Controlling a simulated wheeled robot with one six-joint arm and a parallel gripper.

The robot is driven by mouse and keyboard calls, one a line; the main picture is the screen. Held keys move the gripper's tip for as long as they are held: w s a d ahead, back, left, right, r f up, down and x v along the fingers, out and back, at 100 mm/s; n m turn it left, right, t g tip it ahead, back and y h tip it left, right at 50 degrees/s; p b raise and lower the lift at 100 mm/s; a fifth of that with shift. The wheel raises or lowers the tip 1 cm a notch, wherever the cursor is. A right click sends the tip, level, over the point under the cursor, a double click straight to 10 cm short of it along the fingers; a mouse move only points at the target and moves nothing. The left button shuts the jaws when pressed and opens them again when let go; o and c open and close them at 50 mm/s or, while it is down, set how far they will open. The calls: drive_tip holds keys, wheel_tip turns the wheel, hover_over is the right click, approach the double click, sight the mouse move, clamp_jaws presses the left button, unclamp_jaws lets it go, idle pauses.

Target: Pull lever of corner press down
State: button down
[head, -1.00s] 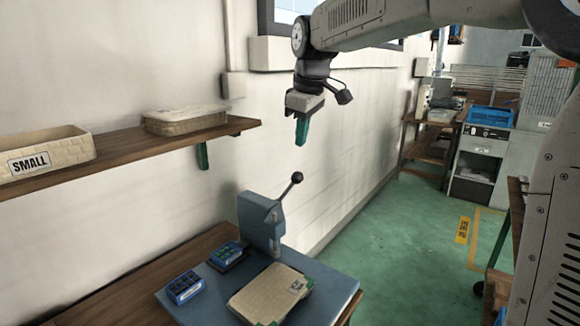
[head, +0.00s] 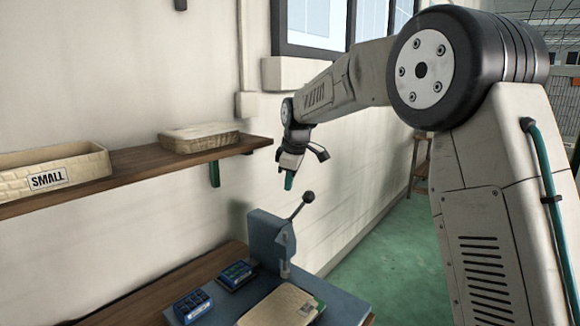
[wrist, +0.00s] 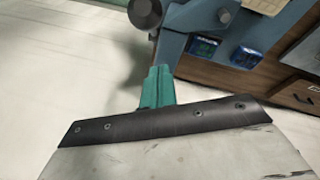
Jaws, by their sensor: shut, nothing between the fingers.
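The corner press (head: 268,240) is a blue-grey upright on a flat base at the corner of the wooden bench. Its lever (head: 300,206) slants up to the right and ends in a dark ball knob (head: 308,197). My gripper (head: 289,184), with green fingers, is shut and empty. In the head view it shows just above and left of the knob, apart from it in the picture. In the wrist view the green fingers (wrist: 157,87) point toward the press (wrist: 200,45), and the round dark knob (wrist: 146,12) shows just beyond their tips. I cannot tell the exact gap.
A wall shelf (head: 130,165) at left holds a SMALL bin (head: 50,170) and another basket (head: 200,138).

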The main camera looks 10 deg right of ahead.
drive_tip(key=shift+s+d+f, duration=0.25)
drive_tip(key=shift+s+d, duration=0.15)
drive_tip(key=shift+d, duration=0.35)
drive_tip(key=shift+s+d+f, duration=0.2)
drive_tip(key=shift+s+d, duration=0.15)
drive_tip(key=shift+d, duration=0.4)
